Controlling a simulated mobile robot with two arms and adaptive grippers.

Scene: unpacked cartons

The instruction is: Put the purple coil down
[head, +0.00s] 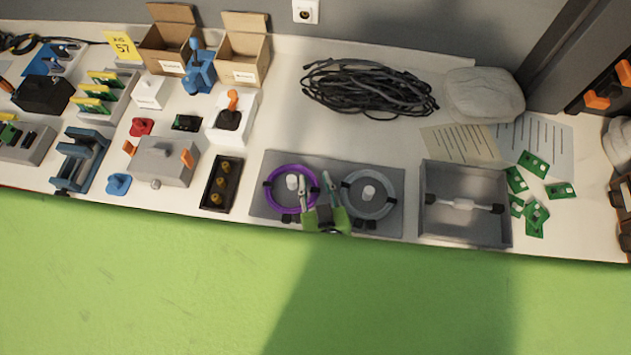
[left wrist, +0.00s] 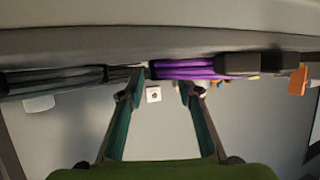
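The purple coil (head: 288,166) lies on the left half of a grey holder board (head: 333,178), around a white peg (head: 292,181) and between black clips. My left gripper (head: 316,186) is at the coil's right side. Its fingers are apart, one tip over the inside of the ring and one just outside it. In the left wrist view the purple coil (left wrist: 180,69) shows edge-on beyond the open fingers (left wrist: 160,90). I cannot tell whether a finger touches it. My right gripper is not in view.
A grey coil (head: 347,193) lies on the board's right half, close to my gripper. A grey tray (head: 430,217) with a white-and-black part stands to the right. A black box (head: 206,183) stands to the left. A black cable heap (head: 365,88) lies behind.

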